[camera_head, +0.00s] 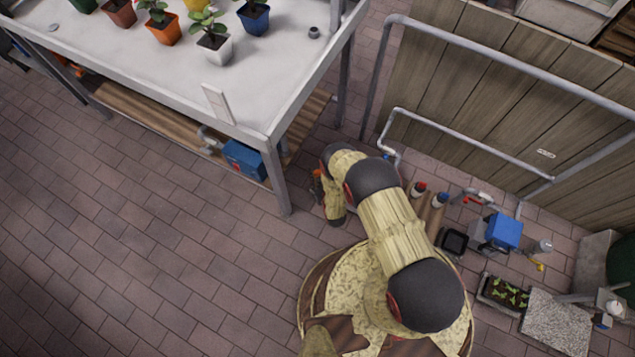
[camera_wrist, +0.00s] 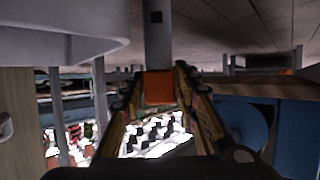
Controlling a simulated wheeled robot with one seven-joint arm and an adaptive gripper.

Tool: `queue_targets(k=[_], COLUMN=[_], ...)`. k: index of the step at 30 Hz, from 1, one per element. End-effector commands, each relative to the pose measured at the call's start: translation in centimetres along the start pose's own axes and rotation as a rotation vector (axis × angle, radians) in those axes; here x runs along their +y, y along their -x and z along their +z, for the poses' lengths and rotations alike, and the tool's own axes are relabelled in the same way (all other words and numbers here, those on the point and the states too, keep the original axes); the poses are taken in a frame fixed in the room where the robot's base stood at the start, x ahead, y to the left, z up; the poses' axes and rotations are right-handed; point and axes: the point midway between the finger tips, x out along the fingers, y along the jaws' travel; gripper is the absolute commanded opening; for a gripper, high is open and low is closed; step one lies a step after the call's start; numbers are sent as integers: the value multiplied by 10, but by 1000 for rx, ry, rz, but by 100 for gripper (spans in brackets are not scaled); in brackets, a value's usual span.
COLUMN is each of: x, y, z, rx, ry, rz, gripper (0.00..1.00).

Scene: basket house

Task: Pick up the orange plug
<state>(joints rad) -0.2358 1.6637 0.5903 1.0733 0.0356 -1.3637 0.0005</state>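In the wrist view, the orange plug (camera_wrist: 159,88) shows as an orange block between the fingertips of my gripper (camera_wrist: 160,80). It fills the gap, and the fingers appear to touch both its sides. Its far side is hidden. In the head view, my gripper (camera_head: 317,186) is low beside the front leg of the table, partly hidden by my arm. A small orange-brown patch shows there, too small to tell plug from fingers.
The white table (camera_head: 170,75) carries several potted plants. Its front leg (camera_head: 275,180) stands left of my gripper, and a blue box (camera_head: 244,160) lies under it. Pipes and a wooden fence (camera_head: 510,100) are at right. The brick floor (camera_head: 130,250) is clear at lower left.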

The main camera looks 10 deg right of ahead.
Motion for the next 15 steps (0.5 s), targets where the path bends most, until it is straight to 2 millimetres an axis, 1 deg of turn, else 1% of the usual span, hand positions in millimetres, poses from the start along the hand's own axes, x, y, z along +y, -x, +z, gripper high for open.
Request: queue_targets(k=[2, 15], x=[0, 0], y=[0, 0], z=[0, 0], rx=[0, 0], ry=[0, 0], rz=[0, 0], gripper=[24, 0])
